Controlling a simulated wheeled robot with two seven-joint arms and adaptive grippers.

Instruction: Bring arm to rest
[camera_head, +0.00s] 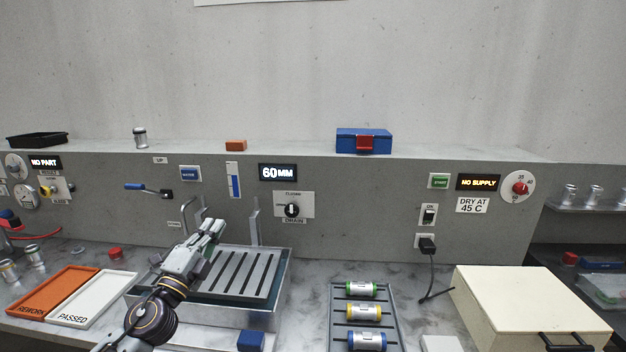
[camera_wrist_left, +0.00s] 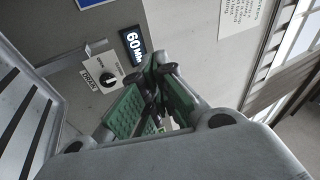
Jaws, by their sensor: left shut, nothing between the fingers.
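My left gripper (camera_head: 212,228) is over the left part of the metal tank (camera_head: 262,312) with the slotted rack, its fingers pointing up toward the back panel. In the left wrist view its green-padded fingers (camera_wrist_left: 160,100) come together at the tips with nothing held between them. My right gripper is not in view.
The grey back panel (camera_head: 350,220) stands close behind the tank, with a drain knob (camera_head: 292,210) and a blue lever (camera_head: 148,189). Orange (camera_head: 52,292) and white (camera_head: 93,299) trays lie left. A rack (camera_head: 338,310) of coloured cylinders and a cream box (camera_head: 525,300) stand right.

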